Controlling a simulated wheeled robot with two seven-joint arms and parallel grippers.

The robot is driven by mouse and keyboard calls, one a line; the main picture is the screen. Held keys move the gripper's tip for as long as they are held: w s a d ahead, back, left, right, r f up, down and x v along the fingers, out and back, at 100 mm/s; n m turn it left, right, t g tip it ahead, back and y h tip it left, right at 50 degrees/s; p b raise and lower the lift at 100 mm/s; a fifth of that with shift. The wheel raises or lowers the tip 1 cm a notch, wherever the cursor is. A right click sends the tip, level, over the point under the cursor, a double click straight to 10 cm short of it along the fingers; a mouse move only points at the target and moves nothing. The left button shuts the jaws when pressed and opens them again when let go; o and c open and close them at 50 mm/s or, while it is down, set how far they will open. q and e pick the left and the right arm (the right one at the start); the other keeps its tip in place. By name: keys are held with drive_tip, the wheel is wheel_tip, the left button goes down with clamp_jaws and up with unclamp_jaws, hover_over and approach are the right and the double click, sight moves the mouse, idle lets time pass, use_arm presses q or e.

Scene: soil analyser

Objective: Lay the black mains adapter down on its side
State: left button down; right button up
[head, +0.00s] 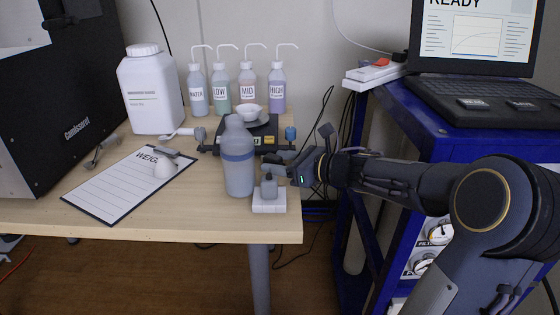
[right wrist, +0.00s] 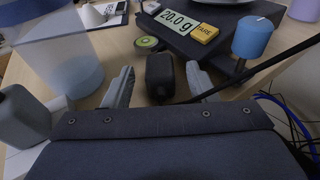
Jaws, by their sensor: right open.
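The black mains adapter (right wrist: 160,76) stands on the wooden table between the two fingers of my right gripper (right wrist: 160,86) in the right wrist view. The fingers are open, with a gap on each side of the adapter. A black cable (right wrist: 262,68) runs from near it toward the upper right. My left gripper is not in view.
A tall translucent bottle (head: 238,172) stands close left of the gripper. The scale (right wrist: 188,32), reading 20.0 g, is just behind. A clipboard (head: 118,196) lies left. The table's right edge is close.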

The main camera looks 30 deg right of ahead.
wheel_tip(320, 180, up, 3)
drive_tip(key=shift+r+p, duration=0.15)
drive_tip(key=shift+p, duration=0.65)
drive_tip(key=s+a+r+p, duration=0.4)
drive_tip(key=s+a+r, duration=0.3)
drive_tip(key=s+r, duration=0.2)
drive_tip(key=s, duration=0.2)
drive_tip(key=shift+s+a+r+p, duration=0.3)
drive_tip(key=shift+s+p, duration=0.05)
drive_tip(key=shift+s, duration=0.05)
